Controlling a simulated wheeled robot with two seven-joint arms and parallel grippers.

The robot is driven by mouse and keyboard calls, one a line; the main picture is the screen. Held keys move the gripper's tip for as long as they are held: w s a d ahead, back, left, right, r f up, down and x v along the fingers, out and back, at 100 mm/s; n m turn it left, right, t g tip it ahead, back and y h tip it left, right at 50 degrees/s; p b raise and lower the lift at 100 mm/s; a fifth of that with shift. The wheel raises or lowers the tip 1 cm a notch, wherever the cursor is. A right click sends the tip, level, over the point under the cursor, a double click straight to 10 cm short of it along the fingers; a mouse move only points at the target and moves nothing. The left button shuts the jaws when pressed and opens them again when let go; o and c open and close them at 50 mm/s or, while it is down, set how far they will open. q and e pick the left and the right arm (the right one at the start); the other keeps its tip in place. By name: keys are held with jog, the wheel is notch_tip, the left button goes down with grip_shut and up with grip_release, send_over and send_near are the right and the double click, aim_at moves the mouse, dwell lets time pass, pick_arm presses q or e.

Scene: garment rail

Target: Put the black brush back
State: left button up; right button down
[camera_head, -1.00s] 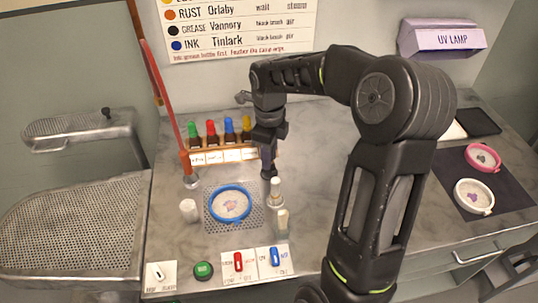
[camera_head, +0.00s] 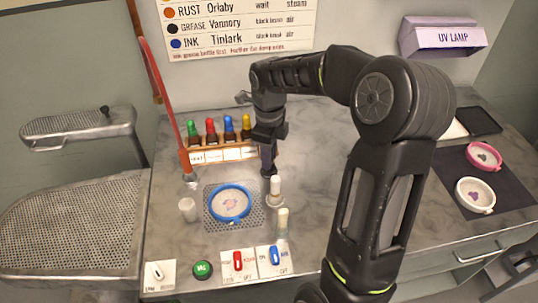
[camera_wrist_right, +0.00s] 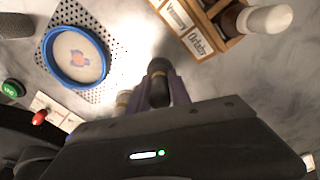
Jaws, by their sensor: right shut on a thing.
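The black brush (camera_wrist_right: 158,72) shows in the right wrist view as a short dark cylinder between the purple fingers of my right gripper (camera_wrist_right: 160,92), which is shut on it. In the head view my right gripper (camera_head: 267,158) points down at the right end of the bottle rack, with the dark brush end (camera_head: 269,172) at its tips. A pale-topped brush (camera_head: 275,185) stands in a clear holder just in front, and another pale-topped one (camera_head: 282,220) stands nearer. I cannot tell whether the black brush touches the counter or a holder. My left gripper is out of view.
A wooden rack (camera_head: 222,154) holds several coloured-cap bottles behind a blue hoop (camera_head: 230,203) on a perforated plate. A white cup (camera_head: 188,209) stands left of the hoop. Switches (camera_head: 256,262) line the front edge. A dark mat (camera_head: 458,185) with two hoops lies right.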

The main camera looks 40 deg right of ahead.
jog(key=shift+f, duration=0.4)
jog(key=shift+f+b, duration=0.2)
jog(key=shift+b, duration=0.25)
dwell(0.4)
jog(key=c, duration=0.8)
grip_release()
jog(key=shift+r, duration=0.2)
jog(key=shift+r+p, duration=2.7)
jog(key=shift+r, duration=0.9)
